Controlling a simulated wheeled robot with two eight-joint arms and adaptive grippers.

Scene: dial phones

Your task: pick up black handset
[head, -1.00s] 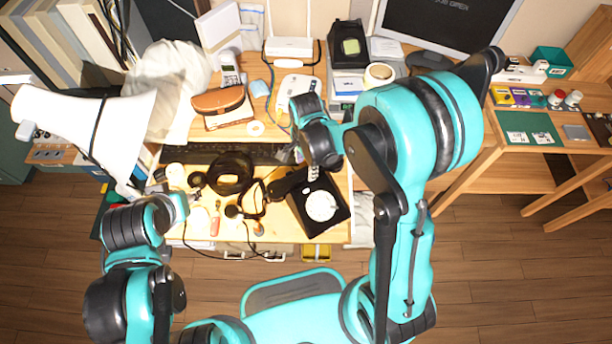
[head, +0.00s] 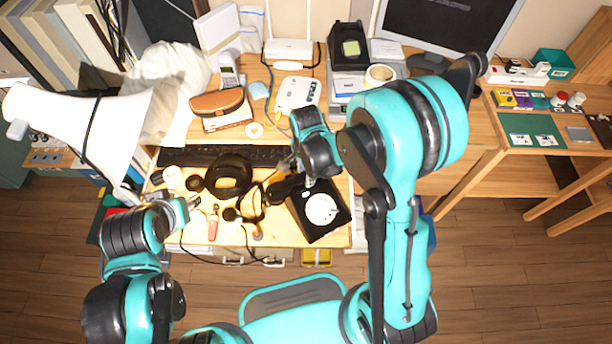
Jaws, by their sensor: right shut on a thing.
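The black dial phone (head: 334,223) with a round white dial sits at the front right of the desk's lit area. The black handset (head: 283,189) is at the phone's upper left side. My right gripper (head: 291,166) reaches down from the right and is shut on the handset, its fingers partly hidden by the dark wrist. I cannot tell whether the handset is clear of the desk. My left gripper (head: 190,204) is over the desk's front left edge, away from the handset; its fingers are too small to read.
A black keyboard (head: 205,155) lies behind. Black headphones (head: 230,176), a cable and small tools crowd the desk left of the phone. A white lamp shade (head: 75,120) stands at the left. A brown case (head: 217,102) and a white router (head: 288,48) are farther back.

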